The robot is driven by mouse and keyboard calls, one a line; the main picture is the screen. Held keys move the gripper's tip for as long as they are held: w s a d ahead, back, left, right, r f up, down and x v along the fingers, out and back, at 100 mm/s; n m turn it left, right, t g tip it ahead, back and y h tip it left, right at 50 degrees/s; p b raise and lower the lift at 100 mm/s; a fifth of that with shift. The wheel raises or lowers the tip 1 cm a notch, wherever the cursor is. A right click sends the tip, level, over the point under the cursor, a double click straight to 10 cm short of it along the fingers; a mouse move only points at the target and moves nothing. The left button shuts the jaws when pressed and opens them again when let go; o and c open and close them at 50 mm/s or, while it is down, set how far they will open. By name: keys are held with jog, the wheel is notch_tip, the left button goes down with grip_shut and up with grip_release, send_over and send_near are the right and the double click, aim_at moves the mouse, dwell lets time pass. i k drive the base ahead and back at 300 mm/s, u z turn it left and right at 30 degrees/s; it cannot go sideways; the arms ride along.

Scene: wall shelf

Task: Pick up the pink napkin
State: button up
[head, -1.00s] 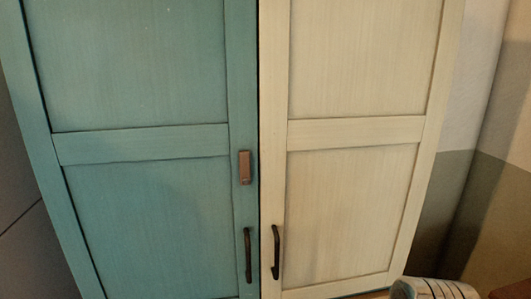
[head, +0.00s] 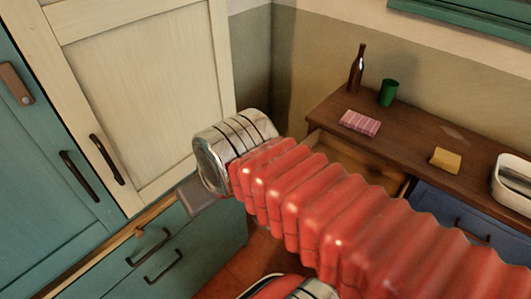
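The pink napkin (head: 360,122) is a small, flat, folded piece with pale lines. It lies on the brown wooden counter (head: 445,130) near its left end, in front of a bottle and a green cup. My arm, with a red ribbed sleeve and a metal end, reaches across the middle of the head view. My gripper (head: 205,197) shows only as a grey piece below the metal end, near the cabinet. Its fingers cannot be made out. It is well to the left of the napkin and apart from it.
A brown bottle (head: 357,68) and a green cup (head: 388,93) stand behind the napkin. A yellow sponge-like block (head: 445,160) and a white container (head: 513,182) are to its right. A drawer (head: 350,160) below the counter looks open. Tall cabinets (head: 140,90) fill the left.

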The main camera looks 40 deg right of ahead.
aim_at(367, 125)
jog(key=z, duration=1.65)
